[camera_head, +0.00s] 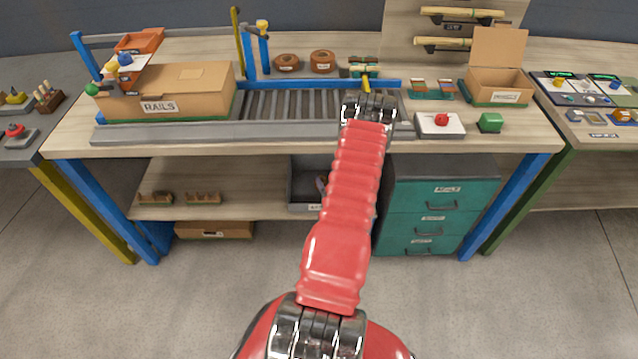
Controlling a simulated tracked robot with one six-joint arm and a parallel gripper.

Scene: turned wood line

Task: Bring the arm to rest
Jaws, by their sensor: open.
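My red arm reaches forward from the bottom middle over the front edge of the workbench (300,148). My gripper (369,100) is at its far end, dark and shiny, above the right part of the roller conveyor (290,104). It is open, and I see nothing held in it. The fingertips are small and partly hidden by the wrist. A yellow piece (366,82) shows just beyond the gripper; I cannot tell whether they touch.
A closed carton marked RAILS (170,90) stands left on the conveyor. A red button box (440,125), a green block (490,122) and an open carton (497,84) are to the right. Teal drawers (440,205) stand below. Rods hang on a back panel (462,15).

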